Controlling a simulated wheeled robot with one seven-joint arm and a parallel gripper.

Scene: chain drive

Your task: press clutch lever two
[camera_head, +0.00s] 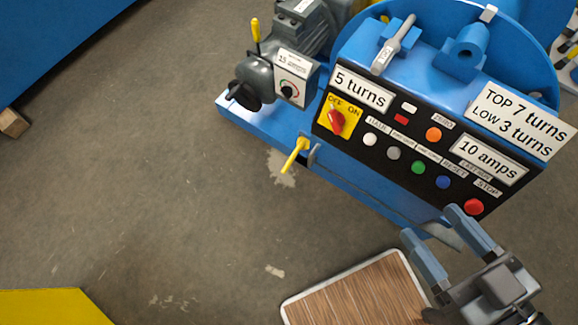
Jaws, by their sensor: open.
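A blue machine (240,118) with a black control panel fills the upper right. A yellow-handled lever (295,155) sticks out from its front edge, below the panel's left end. Another yellow-tipped lever (255,30) stands upright on the grey motor unit at the upper left. A grey lever (400,37) with a small label lies tilted on top of the machine. I cannot read which of them is clutch lever two. My gripper (430,223) is at the lower right with two blue fingers apart and nothing between them. It is in front of the panel's right end, away from all three levers.
The panel holds a red rotary switch (337,121), several coloured buttons and a red stop button (474,207) near my gripper. A wooden board (355,290) with a pale rim lies below. Bare floor (150,170) is free at left; a yellow surface (50,307) is at lower left.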

